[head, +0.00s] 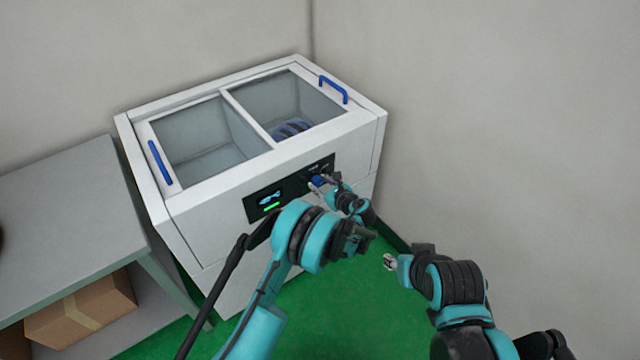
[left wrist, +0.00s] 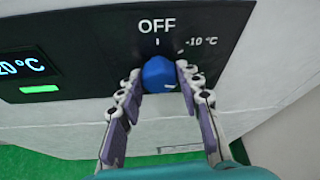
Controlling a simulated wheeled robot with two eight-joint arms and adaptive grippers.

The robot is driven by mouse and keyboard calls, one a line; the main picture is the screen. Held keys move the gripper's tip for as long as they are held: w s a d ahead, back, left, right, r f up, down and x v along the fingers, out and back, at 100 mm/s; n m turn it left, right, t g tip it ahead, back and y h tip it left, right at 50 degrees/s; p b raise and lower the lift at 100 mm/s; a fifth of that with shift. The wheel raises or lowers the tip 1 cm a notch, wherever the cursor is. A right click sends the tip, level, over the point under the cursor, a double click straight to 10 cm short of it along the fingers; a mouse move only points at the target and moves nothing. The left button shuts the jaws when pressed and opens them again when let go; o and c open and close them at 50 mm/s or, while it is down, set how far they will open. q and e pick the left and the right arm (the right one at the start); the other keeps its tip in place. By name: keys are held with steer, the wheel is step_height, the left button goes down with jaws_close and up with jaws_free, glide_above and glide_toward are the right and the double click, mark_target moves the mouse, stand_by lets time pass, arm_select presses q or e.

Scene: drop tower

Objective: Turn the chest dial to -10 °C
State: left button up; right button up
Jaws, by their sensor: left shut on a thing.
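The white chest (head: 215,225) stands against the wall with a black control panel (left wrist: 70,40) on its front. The blue dial (left wrist: 159,74) sits on the panel below the labels "OFF" and "-10 °C"; its pointer mark cannot be made out. My left gripper (left wrist: 159,82) is shut on the dial, one finger on each side; it also shows in the head view (head: 318,187). The display (left wrist: 24,66), cut off at the left edge, reads "20 °C" with a green bar below. My right gripper (head: 389,262) is away from the chest, over the green floor; its opening is too small to judge.
The chest has two glass lids with blue handles (head: 160,162) and (head: 334,89); a dark blue coiled thing (head: 292,129) lies inside. A grey table (head: 65,215) with a cardboard box (head: 80,308) below stands at the left. Green floor (head: 340,310) is free in front.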

arm_select(q)
steer(key=n+t+h, duration=0.1)
steer(key=n, duration=0.2)
steer(key=shift+s+a+h, duration=0.1)
steer(key=shift+h, duration=0.2)
steer(key=shift+f+n+t+h, duration=0.1)
steer(key=shift+n+t+h, duration=0.4)
steer(key=shift+n+t, duration=1.1)
steer(key=shift+n+g, duration=0.3)
steer(key=shift+n, duration=0.1)
steer(key=o, duration=1.1)
steer(key=shift+o, duration=0.2)
steer(key=v, duration=0.7)
steer(key=shift+s, duration=0.25)
